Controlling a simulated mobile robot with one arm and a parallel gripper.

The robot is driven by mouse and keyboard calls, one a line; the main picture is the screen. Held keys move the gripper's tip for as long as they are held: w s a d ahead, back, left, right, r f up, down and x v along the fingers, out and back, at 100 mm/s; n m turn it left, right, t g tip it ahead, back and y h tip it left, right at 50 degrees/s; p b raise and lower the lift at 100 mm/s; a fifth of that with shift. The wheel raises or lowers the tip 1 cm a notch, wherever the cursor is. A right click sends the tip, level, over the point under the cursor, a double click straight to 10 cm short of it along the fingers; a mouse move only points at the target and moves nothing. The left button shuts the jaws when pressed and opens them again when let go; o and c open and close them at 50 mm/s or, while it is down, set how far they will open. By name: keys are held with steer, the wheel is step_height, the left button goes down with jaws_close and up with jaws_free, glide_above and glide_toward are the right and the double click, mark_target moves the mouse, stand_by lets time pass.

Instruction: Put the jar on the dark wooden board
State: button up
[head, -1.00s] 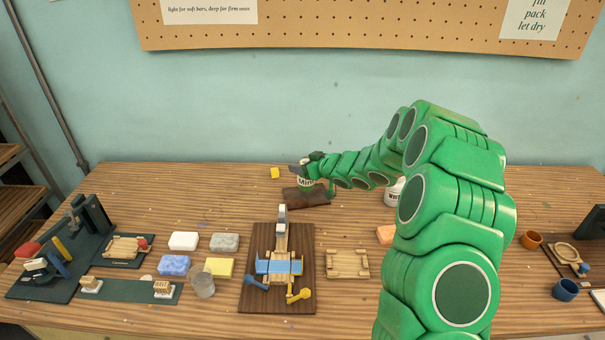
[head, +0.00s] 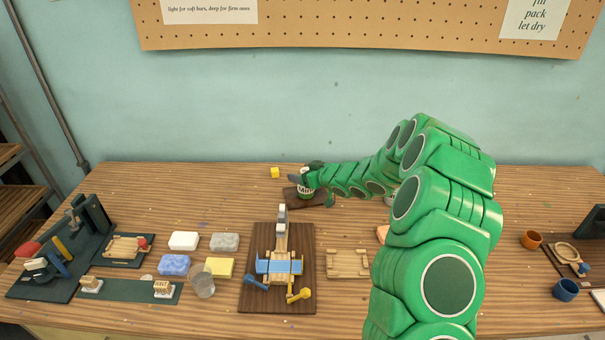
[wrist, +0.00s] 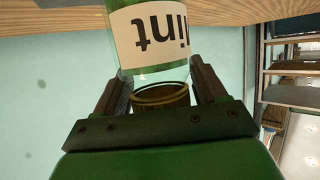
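The jar (head: 305,191) is green glass with a white label. It is upright at the back middle of the table, over the small dark wooden board (head: 321,201). Whether its base touches the board is hard to tell. My gripper (head: 308,176) is at the top of the jar. In the wrist view the jar (wrist: 152,38) shows upside down, its lid end between the two fingers of my gripper (wrist: 160,88). The fingers appear closed on it from both sides. The jar and gripper hide part of the board.
A yellow cube (head: 275,172) lies left of the board. A soap press on a brown base (head: 306,262) stands in front, with a wooden soap rack (head: 347,263) to its right. Several soap bars and a glass (head: 202,283) are at left. My arm hides much of the right middle.

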steer(key=shift+o, duration=0.8)
steer(key=shift+r, duration=0.1)
steer(key=shift+s+d+r, duration=0.3)
steer(key=shift+s+d, duration=0.05)
steer(key=shift+d, duration=0.1)
steer(key=v, duration=1)
steer(key=shift+s+d, duration=0.25)
steer(key=shift+s, duration=0.05)
